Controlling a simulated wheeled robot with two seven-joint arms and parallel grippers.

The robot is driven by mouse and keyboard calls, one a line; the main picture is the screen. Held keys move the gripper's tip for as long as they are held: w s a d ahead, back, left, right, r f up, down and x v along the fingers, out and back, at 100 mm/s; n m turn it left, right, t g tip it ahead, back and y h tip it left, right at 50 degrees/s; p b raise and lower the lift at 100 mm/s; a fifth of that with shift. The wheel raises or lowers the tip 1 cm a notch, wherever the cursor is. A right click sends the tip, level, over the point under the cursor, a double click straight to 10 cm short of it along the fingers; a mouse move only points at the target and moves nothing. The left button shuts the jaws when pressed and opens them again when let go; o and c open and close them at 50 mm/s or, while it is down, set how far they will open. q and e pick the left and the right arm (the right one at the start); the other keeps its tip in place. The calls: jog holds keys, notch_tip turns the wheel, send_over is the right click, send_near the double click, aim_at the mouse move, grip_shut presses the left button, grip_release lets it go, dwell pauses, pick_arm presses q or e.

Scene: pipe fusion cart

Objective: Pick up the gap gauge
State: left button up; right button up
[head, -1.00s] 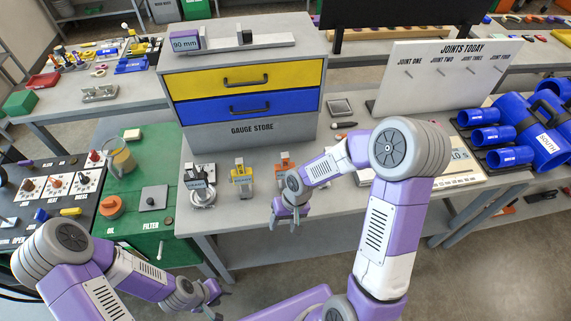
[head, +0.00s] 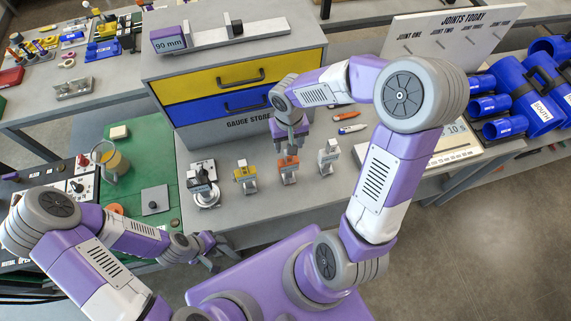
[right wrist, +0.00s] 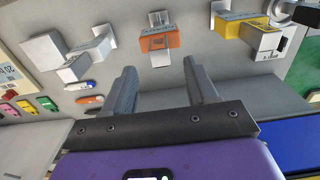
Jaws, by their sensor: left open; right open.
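A row of gauges stands on the grey bench: one with a round base (head: 204,184), a yellow one (head: 245,177), an orange one (head: 288,170) and a white one (head: 328,157). Their labels are too small to read, so I cannot tell which is the gap gauge. My right gripper (head: 291,147) is open and empty, just behind and above the orange gauge in the head view. In the right wrist view the orange gauge (right wrist: 159,40) lies beyond and between the open fingers (right wrist: 162,82). My left gripper (head: 220,257) is open and empty near the bench's front edge.
The gauge store (head: 235,85) with yellow and blue drawers stands right behind my right gripper. Orange and blue markers (head: 347,122) lie to the right. A white board (head: 450,45) and blue pipes (head: 520,100) are farther right.

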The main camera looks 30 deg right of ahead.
aim_at(288, 164)
notch_tip(288, 164, down, 6)
jog(key=shift+s+r, duration=0.1)
jog(key=shift+r, duration=0.15)
grip_shut()
dwell(0.3)
